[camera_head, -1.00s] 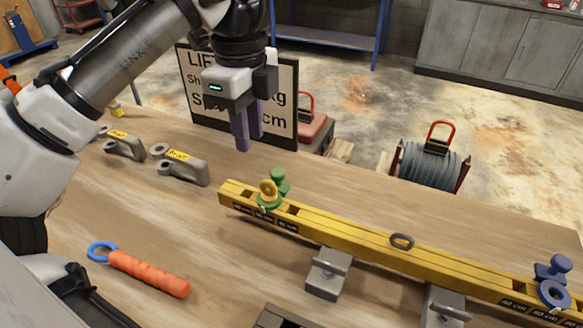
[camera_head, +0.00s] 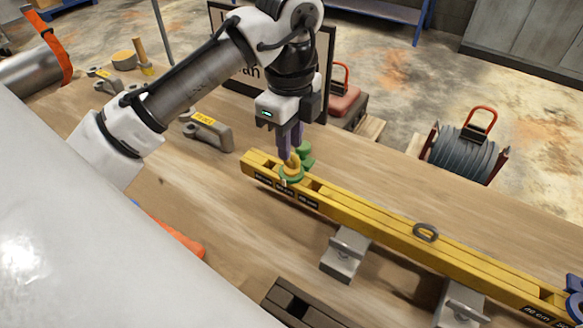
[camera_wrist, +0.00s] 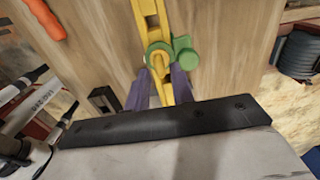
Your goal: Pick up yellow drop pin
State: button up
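A yellow pin with a ring-shaped head (camera_head: 294,164) stands at the near-left end of the yellow beam (camera_head: 380,225), in a green collar (camera_head: 291,178). A green knob (camera_head: 305,152) is beside it. My gripper (camera_head: 290,155) points down at the pin, its purple fingers at the ring head. In the wrist view, the yellow head (camera_wrist: 158,60) lies between the fingertips of my gripper (camera_wrist: 160,75), with small gaps that look open. The green knob (camera_wrist: 184,50) is close to the right finger. The pin's lower part is hidden in the beam.
The beam rests on grey supports (camera_head: 345,253) on the wooden bench. A grey shackle with a yellow label (camera_head: 208,132) lies left of the beam. An orange-handled tool (camera_head: 178,238) is partly covered by my body.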

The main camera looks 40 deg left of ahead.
aim_at(291, 174)
jog(key=shift+d+f, duration=0.15)
jog(key=shift+f, duration=1.75)
grip_shut()
jog(key=shift+r, duration=0.1)
